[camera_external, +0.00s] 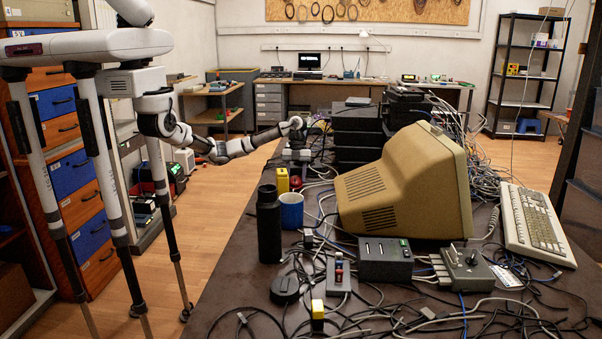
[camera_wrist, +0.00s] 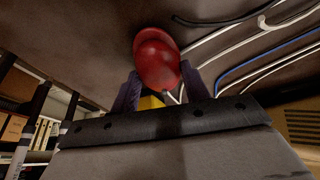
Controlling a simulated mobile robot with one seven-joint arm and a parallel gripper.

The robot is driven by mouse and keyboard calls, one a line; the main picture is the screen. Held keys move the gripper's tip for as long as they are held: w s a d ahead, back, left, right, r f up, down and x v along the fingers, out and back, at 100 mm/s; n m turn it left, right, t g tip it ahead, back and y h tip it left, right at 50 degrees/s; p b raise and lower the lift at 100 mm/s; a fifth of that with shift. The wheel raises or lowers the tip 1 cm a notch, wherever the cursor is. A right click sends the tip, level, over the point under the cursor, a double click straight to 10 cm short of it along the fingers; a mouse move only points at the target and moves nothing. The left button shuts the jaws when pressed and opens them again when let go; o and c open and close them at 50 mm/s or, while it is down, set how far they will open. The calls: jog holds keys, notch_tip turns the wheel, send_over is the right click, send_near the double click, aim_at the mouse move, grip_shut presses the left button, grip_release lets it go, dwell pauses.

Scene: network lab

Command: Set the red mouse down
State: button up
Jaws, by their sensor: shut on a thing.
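The red mouse (camera_wrist: 157,58) is a smooth, rounded, glossy thing between the two dark fingers of my gripper (camera_wrist: 161,86) in the wrist view. My gripper is shut on it. In the external view my gripper (camera_external: 297,160) points down over the far left part of the dark table (camera_external: 232,262), and the mouse shows as a small red spot (camera_external: 296,182) just below it. The mouse is low, close to the tabletop. I cannot tell whether it touches the surface.
A yellow device (camera_external: 283,180), a blue mug (camera_external: 291,209) and a black bottle (camera_external: 269,224) stand close in front of my gripper. A beige monitor (camera_external: 400,185) and stacked black boxes (camera_external: 357,137) are to the right. Cables run nearby. The table's left edge is close.

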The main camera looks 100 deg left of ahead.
jog(key=shift+f, duration=0.2)
jog(key=o, duration=1)
jog(key=shift+r, duration=0.15)
